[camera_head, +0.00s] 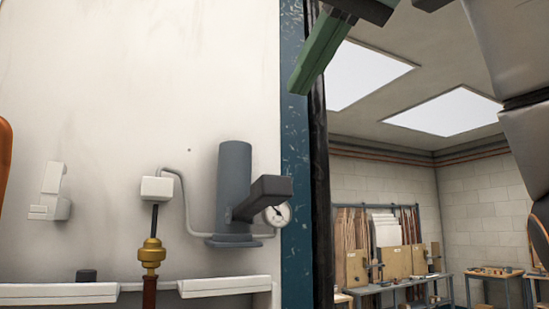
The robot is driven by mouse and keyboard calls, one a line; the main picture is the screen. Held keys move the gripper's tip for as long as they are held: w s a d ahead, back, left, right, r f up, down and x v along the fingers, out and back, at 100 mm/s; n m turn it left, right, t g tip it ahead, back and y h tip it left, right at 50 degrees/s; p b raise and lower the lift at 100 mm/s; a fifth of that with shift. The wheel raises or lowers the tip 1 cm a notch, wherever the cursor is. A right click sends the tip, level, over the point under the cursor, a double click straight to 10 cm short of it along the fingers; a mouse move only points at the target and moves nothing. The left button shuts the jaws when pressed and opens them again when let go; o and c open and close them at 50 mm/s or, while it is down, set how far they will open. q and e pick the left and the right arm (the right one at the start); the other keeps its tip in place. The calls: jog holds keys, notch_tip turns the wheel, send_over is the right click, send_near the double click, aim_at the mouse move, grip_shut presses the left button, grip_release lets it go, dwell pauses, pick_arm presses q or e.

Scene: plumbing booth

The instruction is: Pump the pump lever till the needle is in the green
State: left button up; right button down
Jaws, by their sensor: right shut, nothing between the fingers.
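The pump is a blue-grey upright cylinder (233,165) on a flange at the white wall panel. Its dark pump lever (264,193) sticks out to the right with a thick block-like end. A small round white gauge (280,216) sits behind the lever, which covers its upper left part. A dark needle shows on it, but its exact reading and any green zone are too small to tell. My right gripper (314,68), with green fingers, is shut and empty at the top, above and right of the lever and apart from it. My left gripper is out of view.
A white box (157,188) joins the pump by a grey pipe, with a brass fitting (151,254) below. A white bracket (54,193) is further left. A blue post (294,190) edges the panel on the right. A workbench (390,285) stands far behind.

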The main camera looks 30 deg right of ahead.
send_over(276, 175)
jog(key=w, duration=0.1)
jog(key=f, duration=0.4)
jog(key=shift+w+d+f, duration=0.1)
jog(key=shift+w+f, duration=0.1)
jog(key=shift+f, duration=0.15)
jog(key=shift+s+f, duration=0.3)
jog(key=shift+f, duration=0.65)
jog(key=shift+s+f, duration=0.25)
jog(key=shift+f, duration=0.65)
